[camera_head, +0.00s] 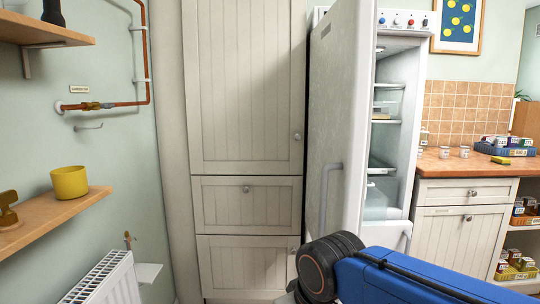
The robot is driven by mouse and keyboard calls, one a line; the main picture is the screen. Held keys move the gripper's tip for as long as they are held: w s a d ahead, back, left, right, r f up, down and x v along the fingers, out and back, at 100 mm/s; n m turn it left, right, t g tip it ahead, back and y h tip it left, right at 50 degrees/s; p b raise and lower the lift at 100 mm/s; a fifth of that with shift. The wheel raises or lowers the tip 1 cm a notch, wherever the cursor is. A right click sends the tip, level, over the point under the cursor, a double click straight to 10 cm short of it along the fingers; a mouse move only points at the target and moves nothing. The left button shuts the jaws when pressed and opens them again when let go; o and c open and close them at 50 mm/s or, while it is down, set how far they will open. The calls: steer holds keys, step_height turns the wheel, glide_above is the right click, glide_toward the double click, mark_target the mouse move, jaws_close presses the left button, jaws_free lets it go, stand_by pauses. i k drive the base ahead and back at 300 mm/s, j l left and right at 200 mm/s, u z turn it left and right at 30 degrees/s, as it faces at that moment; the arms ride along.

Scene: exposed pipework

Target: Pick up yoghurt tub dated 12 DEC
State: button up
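Two small whitish tubs stand on the wooden counter right of the fridge, a left one (445,152) and a right one (464,152). They are too small for any date to be read, so I cannot tell whether either is the yoghurt tub dated 12 DEC. More small tubs (500,141) sit in a blue tray (484,148) farther right on the counter. My blue and black arm crosses the bottom right, well short of the counter. My gripper is not in view.
The white fridge door (337,120) stands open towards me, left of the fridge interior (386,140). A radiator (105,280) and a shelf with a yellow pot (69,182) are at left. Open shelves with trays (517,272) are at the lower right.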

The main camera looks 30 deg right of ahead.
mark_target(444, 151)
steer(key=l+z, duration=0.3)
steer(key=z, duration=0.15)
steer(key=i+l+z, duration=0.1)
steer(key=l+z, duration=0.3)
steer(key=i+l+z, duration=0.15)
steer(key=z, duration=0.3)
steer(key=i+l+z, duration=0.15)
steer(key=z, duration=0.3)
steer(key=i+l+z, duration=0.2)
steer(key=z, duration=0.2)
steer(key=i+l+z, duration=0.15)
steer(key=z, duration=0.3)
steer(key=i+l+z, duration=0.1)
steer(key=i+z, duration=0.15)
steer(key=i, duration=0.25)
steer(key=i+z, duration=0.25)
steer(key=i, duration=0.3)
steer(key=i+l+u, duration=0.1)
steer(key=i+u, duration=0.25)
steer(key=i+l+u, duration=0.2)
steer(key=u, duration=0.15)
steer(key=i+l+u, duration=0.15)
steer(key=l+u, duration=0.15)
steer(key=u, duration=0.15)
steer(key=i+l+u, duration=0.1)
steer(key=l+u, duration=0.2)
steer(key=u, duration=0.2)
steer(key=l+u, duration=0.75)
steer(key=u, duration=0.15)
